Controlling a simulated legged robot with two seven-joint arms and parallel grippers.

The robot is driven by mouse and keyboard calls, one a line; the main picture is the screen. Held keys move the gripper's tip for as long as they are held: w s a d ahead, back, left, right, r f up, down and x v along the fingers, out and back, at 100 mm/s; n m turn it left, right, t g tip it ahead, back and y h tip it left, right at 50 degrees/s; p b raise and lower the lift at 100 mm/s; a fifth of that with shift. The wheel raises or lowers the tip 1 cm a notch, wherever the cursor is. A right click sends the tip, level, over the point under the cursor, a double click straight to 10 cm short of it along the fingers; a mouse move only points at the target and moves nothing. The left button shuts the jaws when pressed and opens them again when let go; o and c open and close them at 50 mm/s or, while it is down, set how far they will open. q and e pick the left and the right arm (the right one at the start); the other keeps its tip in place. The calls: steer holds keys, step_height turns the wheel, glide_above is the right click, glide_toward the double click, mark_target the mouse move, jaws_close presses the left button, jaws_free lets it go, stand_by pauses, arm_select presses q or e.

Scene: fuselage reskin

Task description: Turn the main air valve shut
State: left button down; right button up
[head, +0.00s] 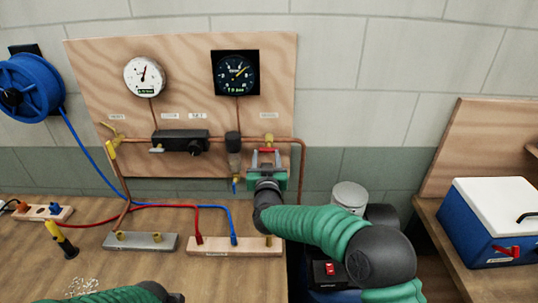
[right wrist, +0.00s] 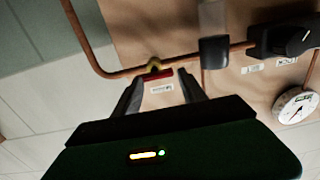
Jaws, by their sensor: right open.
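A brass valve (head: 268,138) with a red lever (head: 267,150) sits on the copper pipe at the right of the plywood panel. In the right wrist view the red lever (right wrist: 158,76) lies roughly along the pipe, just below the brass body (right wrist: 153,64). My right gripper (head: 266,160) is open in front of it. In the right wrist view its two fingers (right wrist: 160,82) stand either side of the lever, with a gap each side; contact cannot be told. A second valve with a yellow handle (head: 110,129) is at the panel's left.
The plywood panel (head: 85,65) carries a white gauge (head: 144,76), a black gauge (head: 235,73), a black manifold (head: 181,141) and a filter bowl (head: 234,160). Red and blue hoses cross the wooden bench (head: 30,230). A blue cooler (head: 495,222) stands at right.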

steer(key=shift+w+d+r+h, duration=0.2)
steer(key=shift+d+r, duration=0.05)
steer(key=shift+d, duration=0.25)
steer(key=shift+w+d+r+h, duration=0.15)
steer(key=shift+d+r+h, duration=0.1)
steer(key=shift+d, duration=0.2)
steer(key=c, duration=0.8)
steer(key=shift+s+a+r, duration=0.1)
steer(key=shift+a, duration=0.1)
steer(key=c, duration=0.5)
steer(key=shift+d, duration=0.15)
jaws_close()
steer(key=shift+s+y, duration=0.1)
steer(key=shift+y, duration=0.15)
